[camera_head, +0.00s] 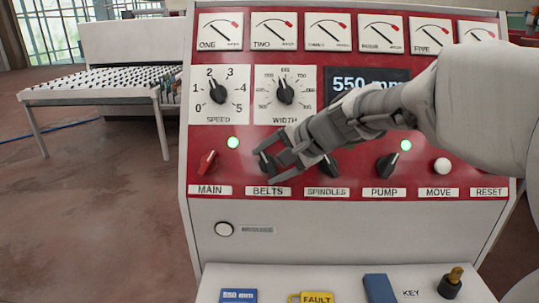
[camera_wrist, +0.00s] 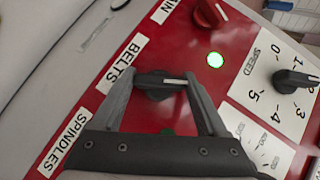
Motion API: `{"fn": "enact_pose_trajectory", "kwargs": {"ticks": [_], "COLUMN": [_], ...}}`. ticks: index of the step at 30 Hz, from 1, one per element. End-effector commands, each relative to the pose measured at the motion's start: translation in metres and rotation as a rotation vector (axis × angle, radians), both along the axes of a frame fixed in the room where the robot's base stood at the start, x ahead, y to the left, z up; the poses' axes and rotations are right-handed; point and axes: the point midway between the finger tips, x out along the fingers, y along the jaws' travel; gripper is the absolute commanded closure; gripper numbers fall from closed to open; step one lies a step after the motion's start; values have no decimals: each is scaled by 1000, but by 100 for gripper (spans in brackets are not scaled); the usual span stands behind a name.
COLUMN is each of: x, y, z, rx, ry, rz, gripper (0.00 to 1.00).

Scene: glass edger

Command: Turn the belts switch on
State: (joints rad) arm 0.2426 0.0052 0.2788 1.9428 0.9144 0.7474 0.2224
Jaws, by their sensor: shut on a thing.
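The belts switch (camera_head: 266,161) is a black knob above the BELTS label (camera_head: 268,190) on the red control panel. In the wrist view the knob (camera_wrist: 158,86) has a white pointer line toward the picture's right, tilted to the panel's left of straight up. My gripper (camera_head: 264,158) is shut on this knob, with one finger at each end of it in the wrist view (camera_wrist: 163,78). A dark green lamp (camera_wrist: 167,131) beside the knob, partly hidden near the gripper, looks unlit.
The red main switch (camera_head: 207,162) is at left, below a lit green lamp (camera_head: 233,142). The spindles knob (camera_head: 327,167) is partly behind my gripper. The pump knob (camera_head: 387,165) also has a lit lamp (camera_head: 405,145). A speed dial (camera_head: 218,93) and width dial (camera_head: 286,92) are above.

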Motion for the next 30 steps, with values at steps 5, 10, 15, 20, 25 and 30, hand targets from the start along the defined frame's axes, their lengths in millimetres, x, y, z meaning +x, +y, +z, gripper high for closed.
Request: {"fn": "enact_pose_trajectory", "kwargs": {"ticks": [5, 10, 15, 20, 25, 30], "x": [0, 0, -1, -1, -2, -2], "y": [0, 0, 0, 0, 0, 0], "z": [-4, -8, -10, -11, -12, -12], "rx": [31, 100, 208, 324, 451, 578], "ry": [-2, -6, -10, -15, -19, -23], "rz": [-17, -55, -116, -180, -252, -323], "gripper": [79, 80, 79, 79, 80, 80]}}
